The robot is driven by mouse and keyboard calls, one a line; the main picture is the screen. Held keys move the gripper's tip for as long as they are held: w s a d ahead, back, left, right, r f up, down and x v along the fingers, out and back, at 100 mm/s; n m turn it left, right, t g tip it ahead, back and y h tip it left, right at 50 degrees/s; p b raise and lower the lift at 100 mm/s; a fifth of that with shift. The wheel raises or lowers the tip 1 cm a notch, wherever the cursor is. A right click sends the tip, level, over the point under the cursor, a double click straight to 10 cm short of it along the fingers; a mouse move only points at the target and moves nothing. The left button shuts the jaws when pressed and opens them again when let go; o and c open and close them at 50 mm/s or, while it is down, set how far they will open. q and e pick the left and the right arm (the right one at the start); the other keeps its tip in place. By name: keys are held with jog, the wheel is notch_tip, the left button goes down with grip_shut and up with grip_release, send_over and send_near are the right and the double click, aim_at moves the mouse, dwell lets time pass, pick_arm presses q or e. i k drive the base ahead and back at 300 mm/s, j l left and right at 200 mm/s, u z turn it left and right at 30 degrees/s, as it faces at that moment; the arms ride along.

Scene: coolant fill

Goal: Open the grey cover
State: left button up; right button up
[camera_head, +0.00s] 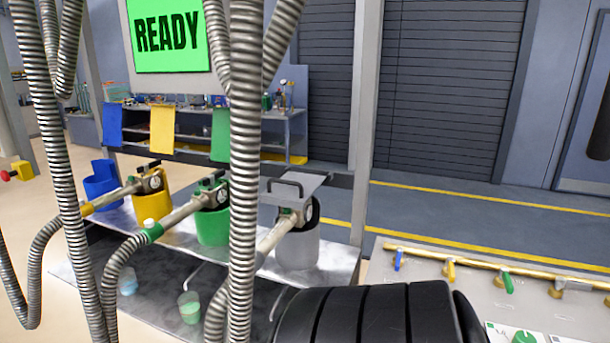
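The grey cover (309,184) is a flat panel with a dark handle (285,188) on it. It lies close to level above the grey holder (300,246), unlike the upright blue cover (112,124), yellow cover (162,130) and green cover (220,135) to its left. A nozzle (272,236) with a pale barrel rests in the grey holder under the cover. A ribbed hose in front hides part of the area at the cover's left. Neither of my grippers is in view.
Ribbed hoses (243,180) hang in the foreground. A dark ribbed, rounded shape (370,315) fills the bottom middle. A panel with coloured levers (507,282) stands at the right. A green READY screen (167,36) is above. Open floor lies behind the rack.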

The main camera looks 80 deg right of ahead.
aim_at(292, 189)
jog(key=k+l+z, duration=0.1)
jog(key=z, duration=0.3)
jog(key=k+l+z, duration=0.1)
jog(key=l+z, duration=0.15)
jog(key=z, duration=1.55)
